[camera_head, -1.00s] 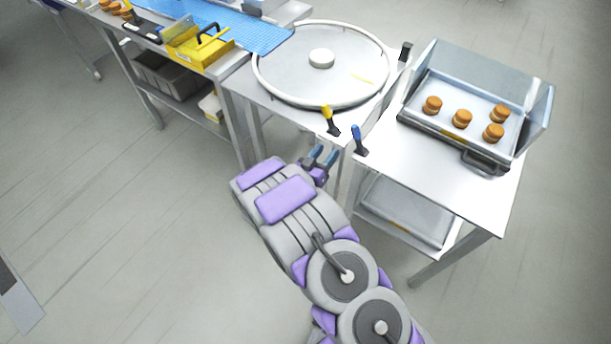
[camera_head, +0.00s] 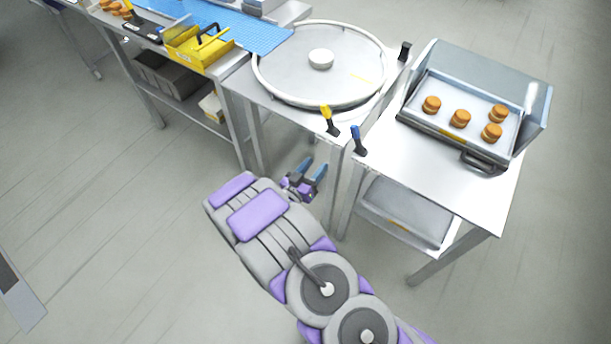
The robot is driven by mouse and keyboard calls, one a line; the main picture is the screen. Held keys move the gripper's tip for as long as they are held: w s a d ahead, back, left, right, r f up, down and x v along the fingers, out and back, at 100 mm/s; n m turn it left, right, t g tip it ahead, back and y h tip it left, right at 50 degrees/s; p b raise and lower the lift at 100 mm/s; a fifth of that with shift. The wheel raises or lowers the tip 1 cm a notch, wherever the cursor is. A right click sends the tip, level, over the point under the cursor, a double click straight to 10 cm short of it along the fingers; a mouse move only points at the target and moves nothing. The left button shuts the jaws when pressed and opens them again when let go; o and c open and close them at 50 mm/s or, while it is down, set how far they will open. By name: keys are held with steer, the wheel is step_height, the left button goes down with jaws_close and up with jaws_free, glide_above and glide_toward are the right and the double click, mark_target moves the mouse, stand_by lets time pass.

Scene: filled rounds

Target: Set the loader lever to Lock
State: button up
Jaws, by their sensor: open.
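A lever with a yellow handle (camera_head: 327,114) stands at the front edge of the round-table stand. A lever with a blue handle (camera_head: 356,134) stands just right of it, at the left corner of the metal side table. A small black lever (camera_head: 404,52) stands at the back right of the round table. No lever label is readable, so I cannot tell which is the loader lever or where Lock is. My gripper (camera_head: 313,166) is open and empty, below and left of the yellow and blue levers and apart from both.
The round table (camera_head: 290,78) has a raised rim and a white hub. A metal tray (camera_head: 440,118) with several brown filled rounds sits on the side table (camera_head: 400,160). A yellow caddy (camera_head: 190,55) and blue mat (camera_head: 235,25) lie at upper left.

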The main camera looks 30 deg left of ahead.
steer(key=shift+s+a, duration=0.15)
steer(key=shift+s, duration=0.85)
steer(key=shift+s+a, duration=0.1)
steer(key=shift+s, duration=0.85)
steer(key=shift+d+p, duration=0.1)
steer(key=shift+p, duration=0.25)
